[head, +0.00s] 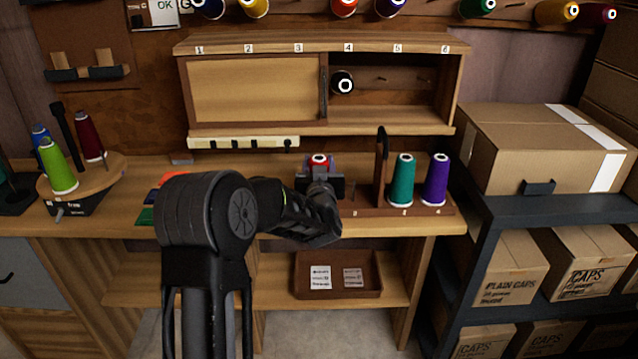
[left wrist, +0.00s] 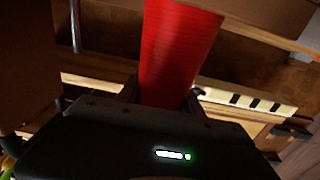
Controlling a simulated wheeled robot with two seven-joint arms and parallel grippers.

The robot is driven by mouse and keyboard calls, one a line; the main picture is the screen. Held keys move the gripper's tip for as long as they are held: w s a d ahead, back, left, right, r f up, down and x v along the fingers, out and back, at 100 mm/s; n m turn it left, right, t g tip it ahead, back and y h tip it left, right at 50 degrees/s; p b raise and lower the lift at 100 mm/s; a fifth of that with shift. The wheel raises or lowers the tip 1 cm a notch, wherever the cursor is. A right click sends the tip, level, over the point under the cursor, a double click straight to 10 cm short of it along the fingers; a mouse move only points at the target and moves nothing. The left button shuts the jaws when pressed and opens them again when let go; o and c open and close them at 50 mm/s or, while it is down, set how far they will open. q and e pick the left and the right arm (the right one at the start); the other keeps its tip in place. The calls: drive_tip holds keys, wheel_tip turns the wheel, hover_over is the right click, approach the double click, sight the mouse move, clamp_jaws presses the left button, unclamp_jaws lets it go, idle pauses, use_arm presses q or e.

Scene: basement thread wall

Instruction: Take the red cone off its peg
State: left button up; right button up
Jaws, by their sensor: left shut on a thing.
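The red cone (head: 319,161) shows its top above my left gripper (head: 320,184) at the left end of the peg board (head: 440,207) on the bench. In the left wrist view the red cone (left wrist: 178,50) stands between the fingers of my left gripper (left wrist: 163,95), which is shut on it. The cone's lower part and its peg are hidden by the gripper, so I cannot tell whether it is still on the peg. An empty peg (head: 356,188) shows just right of the gripper. My right gripper is not in view.
A dark upright post (head: 382,150), a teal cone (head: 402,180) and a purple cone (head: 436,180) stand on the board to the right. The numbered cabinet (head: 255,130) hangs above. A round stand with several cones (head: 62,170) is at the left. Boxes (head: 540,150) fill the right shelf.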

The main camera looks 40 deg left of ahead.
use_arm(q)
clamp_jaws()
drive_tip(key=shift+r, duration=0.15)
wheel_tip(320, 180, up, 28)
drive_tip(key=p, duration=0.7)
idle(0.5)
